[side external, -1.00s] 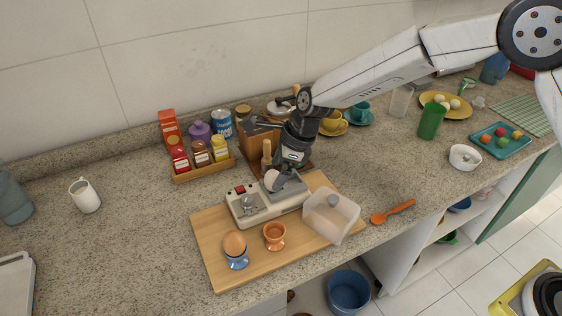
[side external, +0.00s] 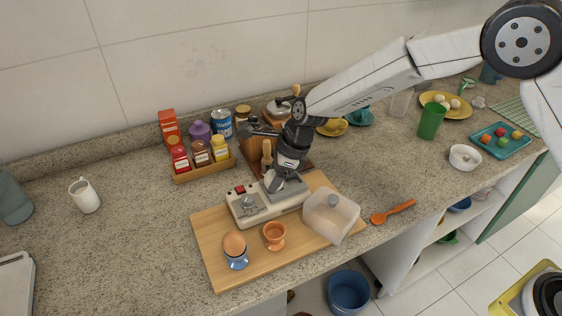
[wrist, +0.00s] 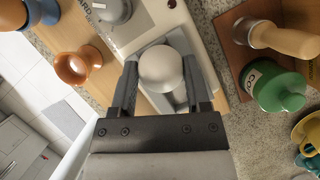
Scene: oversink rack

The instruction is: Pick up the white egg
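The white egg (wrist: 160,68) sits between the two fingers of my gripper (wrist: 160,75) in the wrist view, over a grey metal part of a cream-white appliance. The fingers flank it closely; I cannot tell whether they press on it. In the side view, my gripper (side external: 279,183) points down at the right end of the appliance (side external: 258,207), and the egg is mostly hidden by the fingers. The appliance has a red switch and a grey knob, and stands on a wooden board (side external: 215,255).
A brown egg in a blue cup (side external: 237,262), an empty orange egg cup (side external: 274,236) and a clear plastic cover (side external: 331,216) are on the board. A condiment tray (side external: 204,170) and a wooden block (side external: 256,140) stand behind. An orange spoon (side external: 393,211) lies right.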

